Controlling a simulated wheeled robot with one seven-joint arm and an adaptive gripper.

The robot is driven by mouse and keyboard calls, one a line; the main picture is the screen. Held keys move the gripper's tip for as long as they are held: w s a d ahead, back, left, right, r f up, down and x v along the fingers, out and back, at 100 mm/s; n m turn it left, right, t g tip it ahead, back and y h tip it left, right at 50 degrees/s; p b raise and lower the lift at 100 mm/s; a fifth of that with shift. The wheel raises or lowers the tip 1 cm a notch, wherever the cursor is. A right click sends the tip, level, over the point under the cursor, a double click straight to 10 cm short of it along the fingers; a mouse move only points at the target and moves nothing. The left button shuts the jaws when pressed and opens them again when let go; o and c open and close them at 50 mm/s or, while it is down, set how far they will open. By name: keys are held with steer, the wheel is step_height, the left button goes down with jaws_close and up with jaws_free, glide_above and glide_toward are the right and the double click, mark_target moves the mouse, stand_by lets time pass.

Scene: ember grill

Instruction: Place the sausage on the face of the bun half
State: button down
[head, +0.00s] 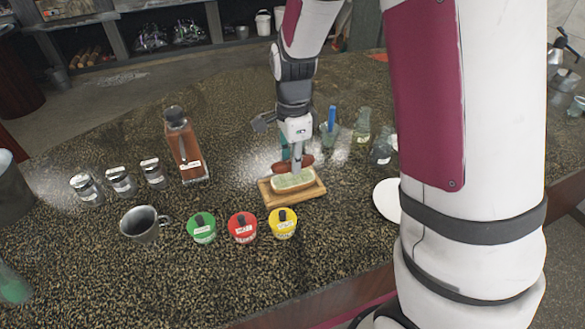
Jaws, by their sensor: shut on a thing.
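The bun half (294,181) lies face up on a small wooden board (305,195) near the middle of the counter. The sausage (307,160) is reddish brown and shows just behind and above the bun half. My gripper (296,165) points down over the back of the bun and is shut on the sausage. The fingers partly hide the sausage. I cannot tell whether the sausage touches the bun.
Green (202,228), red (242,227) and yellow (283,223) lidded pots stand in front of the board. A metal mug (144,224) and a brown bottle-like dispenser (185,145) are to the left. Several glass jars (362,126) stand behind right. A white plate (387,200) is right.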

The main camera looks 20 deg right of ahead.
steer(key=shift+w, duration=0.15)
steer(key=shift+f, duration=1.75)
steer(key=shift+f, duration=0.2)
steer(key=c, duration=1.4)
jaws_free()
steer(key=shift+r, duration=0.1)
